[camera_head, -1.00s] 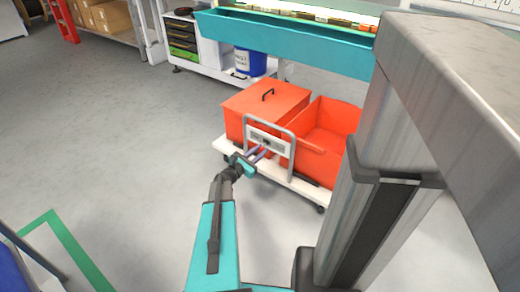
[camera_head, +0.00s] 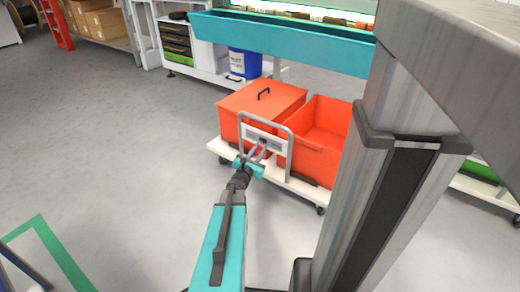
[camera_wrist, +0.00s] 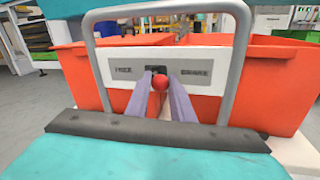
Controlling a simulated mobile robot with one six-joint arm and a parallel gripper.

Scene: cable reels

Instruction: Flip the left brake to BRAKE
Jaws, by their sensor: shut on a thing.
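The brake lever's red ball knob (camera_wrist: 160,82) stands in front of a pale plate (camera_wrist: 112,72) on the cart's grey tube handle (camera_wrist: 238,70). The plate reads FREE on the left and BRAKE on the right, with a dark slot (camera_wrist: 155,68) between them. The knob sits about midway, close in front of the slot. My gripper (camera_wrist: 164,84) is shut on the knob, with one purple-grey finger on each side. In the head view my gripper (camera_head: 259,150) reaches the plate (camera_head: 263,139); the knob is too small to make out there.
The white cart (camera_head: 222,148) carries a lidded orange box (camera_head: 250,103) and an open orange box (camera_head: 318,155) behind the handle. A teal trough (camera_head: 290,42) hangs beyond. My grey column stands at the right. The floor left of the cart is clear.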

